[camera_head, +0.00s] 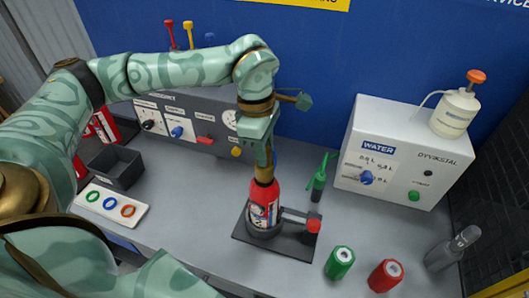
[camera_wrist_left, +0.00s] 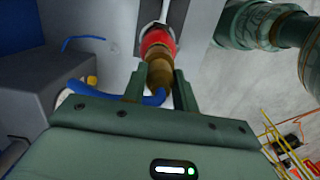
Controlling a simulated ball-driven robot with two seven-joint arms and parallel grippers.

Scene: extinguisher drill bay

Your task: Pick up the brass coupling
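The brass coupling (camera_head: 264,172) is upright on top of a red extinguisher (camera_head: 263,203), which stands in a dark holder on the bench. My left gripper (camera_head: 262,152) points down over it, directly above the extinguisher. In the left wrist view the coupling (camera_wrist_left: 159,74) lies between the two fingers of my left gripper (camera_wrist_left: 160,88), with the red top beyond it. Whether the fingers press on it or stand slightly apart, I cannot tell. A blue curved piece crosses near the finger bases. My right gripper is not in view.
A red-ended clamp (camera_head: 312,225) sits beside the extinguisher. A green nozzle-like item (camera_head: 319,180) stands behind. Green (camera_head: 340,262) and red (camera_head: 385,275) cylinders stand at front right. The white water box (camera_head: 400,150) is at right, a ring tray (camera_head: 110,205) at left.

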